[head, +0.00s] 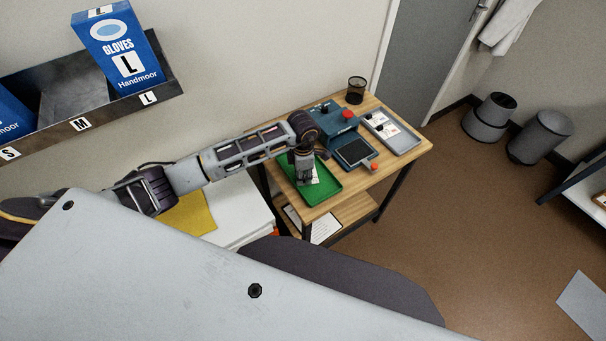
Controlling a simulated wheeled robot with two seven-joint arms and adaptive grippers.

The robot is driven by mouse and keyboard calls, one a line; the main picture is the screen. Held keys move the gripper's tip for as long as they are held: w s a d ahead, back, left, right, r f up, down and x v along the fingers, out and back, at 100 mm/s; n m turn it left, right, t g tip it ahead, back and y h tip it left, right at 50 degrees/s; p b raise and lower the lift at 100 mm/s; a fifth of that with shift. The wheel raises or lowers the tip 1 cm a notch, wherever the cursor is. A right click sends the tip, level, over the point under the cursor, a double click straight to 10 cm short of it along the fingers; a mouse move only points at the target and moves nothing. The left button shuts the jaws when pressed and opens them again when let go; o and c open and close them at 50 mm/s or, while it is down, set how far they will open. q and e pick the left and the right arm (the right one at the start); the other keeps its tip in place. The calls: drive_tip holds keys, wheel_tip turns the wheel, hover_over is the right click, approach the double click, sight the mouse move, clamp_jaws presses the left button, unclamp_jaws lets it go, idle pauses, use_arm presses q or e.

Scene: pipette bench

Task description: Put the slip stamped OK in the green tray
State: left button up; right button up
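The green tray (326,190) lies on the left part of the wooden bench. My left gripper (305,181) points down over the tray. A pale slip (317,174) shows right beside its fingers, within the tray's outline. The fingers are too small to tell whether they hold the slip or whether it lies on the tray floor. Any stamp on this slip is not readable. A grey tray (404,146) on the bench's right side holds white papers with dark marks, too small to read. My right gripper is not in view.
A blue device (328,117) with a red knob stands at the back of the bench. A dark pad (355,152) and a small red-topped item (374,166) are in front of it. A black mesh cup (356,90) stands at the back edge.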

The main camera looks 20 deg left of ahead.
use_arm(q)
wheel_tip(320, 180, up, 12)
drive_tip(key=b, duration=0.1)
drive_tip(key=shift+b, duration=0.4)
idle(1.6)
